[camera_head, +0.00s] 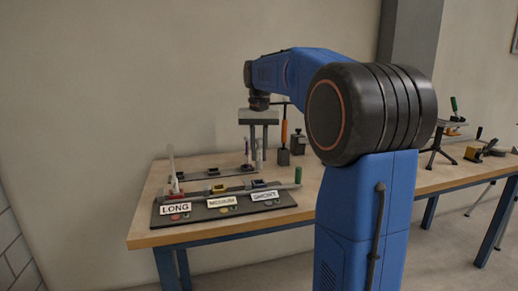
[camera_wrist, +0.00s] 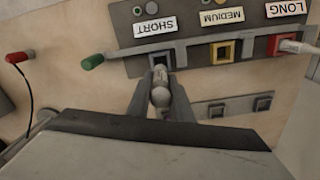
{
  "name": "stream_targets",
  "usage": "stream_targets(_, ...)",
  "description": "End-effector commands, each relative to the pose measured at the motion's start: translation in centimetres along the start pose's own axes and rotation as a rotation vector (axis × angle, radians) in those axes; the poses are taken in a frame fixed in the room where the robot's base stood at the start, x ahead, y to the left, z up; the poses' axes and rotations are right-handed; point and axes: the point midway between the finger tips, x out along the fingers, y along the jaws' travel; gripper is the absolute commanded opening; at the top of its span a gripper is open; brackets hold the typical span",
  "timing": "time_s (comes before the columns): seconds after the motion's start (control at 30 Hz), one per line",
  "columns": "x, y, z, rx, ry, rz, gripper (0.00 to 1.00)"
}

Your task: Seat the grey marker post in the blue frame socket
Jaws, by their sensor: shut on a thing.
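My gripper (camera_wrist: 160,82) is shut on the grey marker post (camera_wrist: 160,96), seen nearly end-on in the wrist view. In the head view my gripper (camera_head: 258,150) points down above the back of the board. The blue frame socket (camera_wrist: 159,60) is by the SHORT label, just past the post's end in the wrist view; its opening is partly hidden by the fingers and post. It also shows in the head view (camera_head: 258,184). I cannot tell whether the post touches the socket, but in the head view the gripper is above it.
The dark board (camera_head: 240,212) also holds a yellow frame (camera_wrist: 222,51) by MEDIUM and a red frame (camera_wrist: 282,44) by LONG, with a pale post (camera_wrist: 300,47) in the red one. A green-ended bar (camera_wrist: 93,62) runs along it. A strip with dark sockets (camera_wrist: 235,106) lies behind.

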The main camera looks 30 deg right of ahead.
Motion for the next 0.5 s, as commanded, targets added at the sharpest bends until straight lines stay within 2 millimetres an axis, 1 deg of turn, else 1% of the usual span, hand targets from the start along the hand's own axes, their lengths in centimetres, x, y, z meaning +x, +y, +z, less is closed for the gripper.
stream_targets(0.5, 2.9, 0.0, 0.0, 0.000, -0.001, 0.000, 0.00)
